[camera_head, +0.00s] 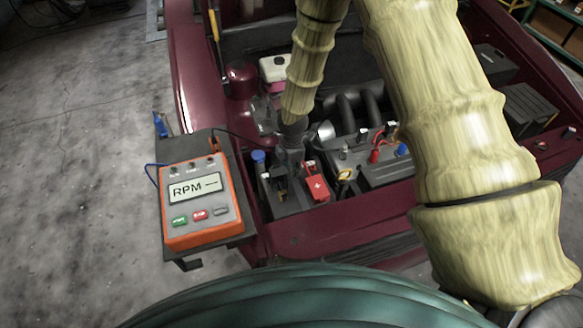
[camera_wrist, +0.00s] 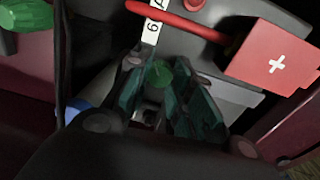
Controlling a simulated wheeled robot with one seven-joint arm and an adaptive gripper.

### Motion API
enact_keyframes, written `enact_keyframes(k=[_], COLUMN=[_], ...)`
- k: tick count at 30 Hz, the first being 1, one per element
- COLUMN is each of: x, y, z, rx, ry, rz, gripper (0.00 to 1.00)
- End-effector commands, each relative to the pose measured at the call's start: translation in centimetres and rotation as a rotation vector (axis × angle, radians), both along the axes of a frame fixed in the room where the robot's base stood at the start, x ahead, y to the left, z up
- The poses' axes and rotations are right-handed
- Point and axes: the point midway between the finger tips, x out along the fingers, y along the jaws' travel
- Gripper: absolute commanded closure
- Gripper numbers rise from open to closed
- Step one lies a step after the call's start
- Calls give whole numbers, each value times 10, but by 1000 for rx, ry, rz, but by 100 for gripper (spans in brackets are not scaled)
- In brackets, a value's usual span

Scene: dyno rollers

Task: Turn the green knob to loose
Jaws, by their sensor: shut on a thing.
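My gripper (camera_head: 282,180) reaches down over a dark battery (camera_head: 290,207) in the engine bay. In the wrist view, the dark green fingers of my gripper (camera_wrist: 159,68) are closed around a small green knob (camera_wrist: 160,76) on the battery, near a white label strip. The fingers cover its sides. In the head view, my gripper hides this knob. How far the knob is turned cannot be seen.
A red cover with a white cross (camera_wrist: 276,62) sits right of my gripper, with a red cable (camera_wrist: 180,22) beside it. A blue cap (camera_head: 258,157) stands to the left. An orange RPM meter (camera_head: 200,205) lies on a side shelf. A larger green ribbed piece (camera_wrist: 27,22) shows at upper left.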

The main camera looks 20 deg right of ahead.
Motion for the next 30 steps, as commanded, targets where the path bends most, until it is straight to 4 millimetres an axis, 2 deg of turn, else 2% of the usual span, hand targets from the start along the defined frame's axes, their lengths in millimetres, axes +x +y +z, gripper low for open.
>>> enact_keyframes(k=[8,9,12,23,30], x=[0,0,0,0,0], y=[0,0,0,0,0], z=[0,0,0,2,25], rx=[0,0,0,0,1], ry=[0,0,0,-1,-3], rz=[0,0,0,1,0], gripper=[100,72,54,54,54])
